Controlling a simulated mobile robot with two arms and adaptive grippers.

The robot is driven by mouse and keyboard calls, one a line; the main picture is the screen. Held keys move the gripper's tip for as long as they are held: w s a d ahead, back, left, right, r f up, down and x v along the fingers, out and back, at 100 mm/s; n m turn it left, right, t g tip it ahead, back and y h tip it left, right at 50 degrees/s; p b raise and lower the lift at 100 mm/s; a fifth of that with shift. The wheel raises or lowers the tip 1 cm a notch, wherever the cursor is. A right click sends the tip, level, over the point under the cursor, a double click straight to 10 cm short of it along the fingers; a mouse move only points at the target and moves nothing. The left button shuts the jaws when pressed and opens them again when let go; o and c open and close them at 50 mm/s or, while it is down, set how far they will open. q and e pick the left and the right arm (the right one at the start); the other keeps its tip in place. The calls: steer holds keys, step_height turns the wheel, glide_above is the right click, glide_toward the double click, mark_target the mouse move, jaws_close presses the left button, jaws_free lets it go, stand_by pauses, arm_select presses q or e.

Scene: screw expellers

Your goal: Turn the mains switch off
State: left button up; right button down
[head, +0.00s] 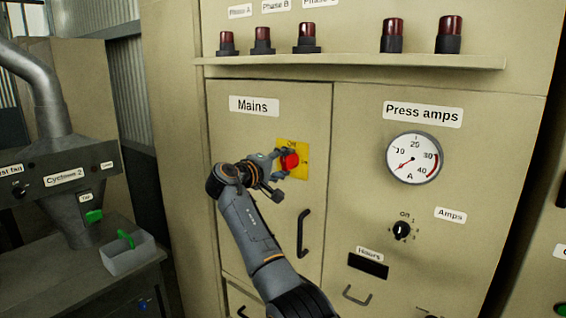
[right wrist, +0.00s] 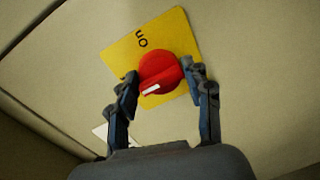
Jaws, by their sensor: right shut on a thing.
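The mains switch is a red rotary knob (head: 290,161) on a yellow plate (head: 304,166), under the "Mains" label (head: 254,106) on a beige cabinet door. My right gripper (head: 281,161) is at the knob. In the right wrist view my right gripper (right wrist: 160,84) has its two fingers on either side of the red knob (right wrist: 162,74), shut on it. A white pointer mark shows on the knob's lower left edge in that view. The yellow plate (right wrist: 118,50) shows "on" printed rotated in the picture. My left gripper is not in view.
A black door handle (head: 303,233) is below the switch. To the right are an amps gauge (head: 414,158) and a black selector knob (head: 401,230). Red lamps (head: 392,36) stand on a ledge above. A grey machine (head: 60,185) stands at the left.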

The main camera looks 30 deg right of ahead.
steer(key=shift+d+r, duration=0.1)
steer(key=shift+r, duration=0.4)
steer(key=c, duration=0.7)
jaws_free()
steer(key=shift+o, duration=0.4)
steer(key=shift+d+f, duration=0.2)
steer(key=shift+f, duration=0.15)
steer(key=v, duration=1.2)
